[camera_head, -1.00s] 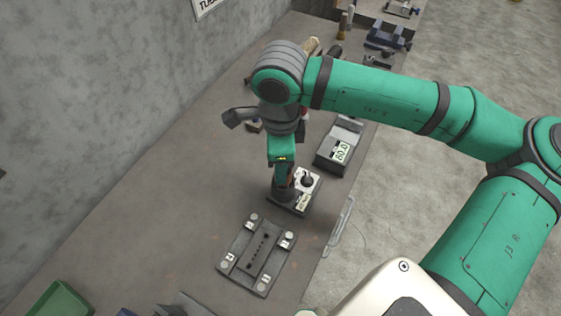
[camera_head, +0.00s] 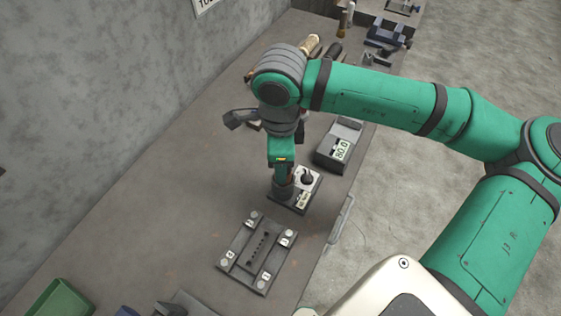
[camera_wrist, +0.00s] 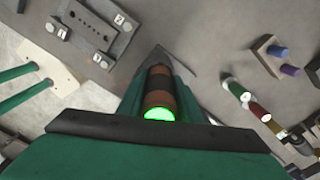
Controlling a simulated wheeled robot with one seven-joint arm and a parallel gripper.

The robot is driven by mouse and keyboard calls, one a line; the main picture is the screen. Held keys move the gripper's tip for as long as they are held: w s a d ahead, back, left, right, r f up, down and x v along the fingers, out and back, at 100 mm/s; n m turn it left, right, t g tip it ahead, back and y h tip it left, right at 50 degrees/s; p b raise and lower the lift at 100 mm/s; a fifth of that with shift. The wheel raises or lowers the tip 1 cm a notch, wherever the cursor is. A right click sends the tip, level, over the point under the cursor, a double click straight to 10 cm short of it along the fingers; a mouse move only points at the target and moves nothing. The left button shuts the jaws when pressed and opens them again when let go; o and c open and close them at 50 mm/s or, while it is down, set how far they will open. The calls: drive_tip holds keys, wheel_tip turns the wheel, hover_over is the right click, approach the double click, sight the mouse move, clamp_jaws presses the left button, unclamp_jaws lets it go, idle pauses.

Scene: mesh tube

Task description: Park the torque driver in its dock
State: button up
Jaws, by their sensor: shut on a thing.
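The torque driver (camera_wrist: 158,88) shows in the wrist view as a brown and black banded cylinder with a bright green lit end. My gripper (camera_head: 282,172) is shut on it, pointing down. In the head view the dock appears to be the small dark block with a pale top (camera_head: 306,192), and a dark knob stands on it. My gripper is over the left part of this block. A dark round piece is below the fingers; I cannot tell whether the driver's lower end is seated or just above the block.
A dark plate (camera_head: 257,252) with pale corner pads lies in front. A meter with a numeric display (camera_head: 340,150) stands to the right. A green bin (camera_head: 62,300) is at the lower left. The wrist view shows a block with blue and purple cylinders (camera_wrist: 278,52). The bench's left middle is clear.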

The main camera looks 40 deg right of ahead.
drive_tip(key=shift+f, duration=0.4)
idle(0.5)
drive_tip(key=o, duration=1.4)
drive_tip(key=shift+c, duration=0.2)
wheel_tip(320, 180, up, 11)
drive_tip(key=shift+f, duration=0.15)
